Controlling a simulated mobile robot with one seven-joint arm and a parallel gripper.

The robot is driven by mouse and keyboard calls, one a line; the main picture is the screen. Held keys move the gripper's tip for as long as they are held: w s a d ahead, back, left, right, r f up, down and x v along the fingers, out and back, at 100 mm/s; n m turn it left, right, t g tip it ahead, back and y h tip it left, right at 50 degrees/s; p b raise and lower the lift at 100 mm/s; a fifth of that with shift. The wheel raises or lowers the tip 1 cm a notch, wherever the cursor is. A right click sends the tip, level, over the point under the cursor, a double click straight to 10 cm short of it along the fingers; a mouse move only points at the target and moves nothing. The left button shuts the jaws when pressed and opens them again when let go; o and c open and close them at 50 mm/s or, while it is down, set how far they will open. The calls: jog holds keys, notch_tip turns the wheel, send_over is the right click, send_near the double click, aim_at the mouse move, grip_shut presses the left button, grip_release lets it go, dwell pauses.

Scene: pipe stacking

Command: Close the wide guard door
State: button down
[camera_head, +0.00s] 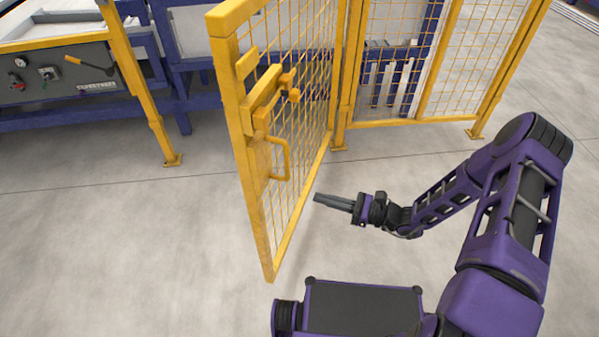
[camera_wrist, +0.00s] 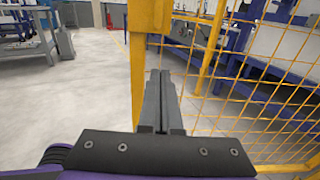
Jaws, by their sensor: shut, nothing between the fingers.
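The yellow mesh guard door (camera_head: 240,135) stands open in the head view, swung out toward me from its hinge post on the right. A yellow handle (camera_head: 281,158) and a latch block (camera_head: 262,97) sit near its free edge. My gripper (camera_head: 318,198) is shut and empty, to the right of the door, pointing left toward its mesh. In the wrist view my shut fingers (camera_wrist: 158,75) point toward the door's yellow edge post (camera_wrist: 147,45), with mesh (camera_wrist: 245,80) to the right. I cannot tell whether the fingertips touch the door.
A yellow fixed post (camera_head: 150,100) stands left of the doorway. Fixed mesh fence panels (camera_head: 480,60) continue to the right. Behind are blue machine frames (camera_head: 75,118) and a control panel (camera_head: 55,75). The grey floor (camera_head: 110,240) left of the door is clear.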

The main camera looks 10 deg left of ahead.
jog(key=x, duration=1.3)
jog(key=shift+a, duration=0.2)
jog(key=shift+f, duration=0.15)
